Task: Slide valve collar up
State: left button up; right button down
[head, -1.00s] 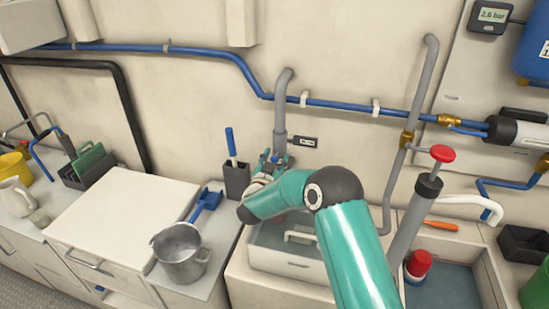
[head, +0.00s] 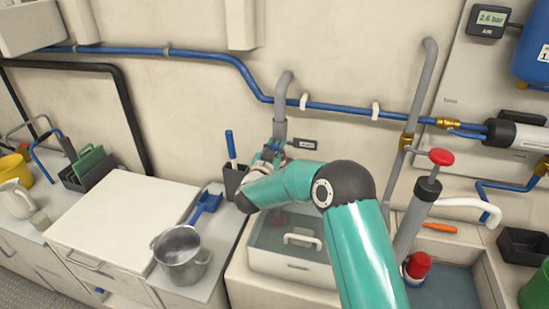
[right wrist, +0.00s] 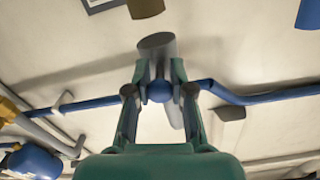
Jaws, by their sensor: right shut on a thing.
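The valve collar (head: 280,130) is a grey sleeve around the upright grey pipe (head: 283,92) on the back wall. My right gripper (head: 271,149) is at the collar, shut on it, partly hidden behind my own teal wrist. In the right wrist view, the fingers (right wrist: 159,78) close in from both sides below a grey cylinder end, with a blue round part between them. The exact contact is hard to see. My left gripper is in neither view.
A dark holder (head: 235,181) with a blue-handled tool stands just left of the gripper. A blue pipe (head: 340,107) crosses the wall close by on the right. A small dark tag (head: 305,144) is beside the collar. A red-knobbed pump (head: 417,215) stands further right. A metal pot (head: 181,258) sits front left.

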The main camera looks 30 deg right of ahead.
jog(key=shift+r, duration=0.85)
jog(key=c, duration=1)
grip_release()
jog(key=shift+f, duration=0.1)
jog(key=shift+o, duration=0.2)
jog(key=shift+a, duration=0.1)
jog(key=v, duration=1.1)
jog(key=shift+s+a, duration=0.25)
jog(key=shift+s, duration=0.1)
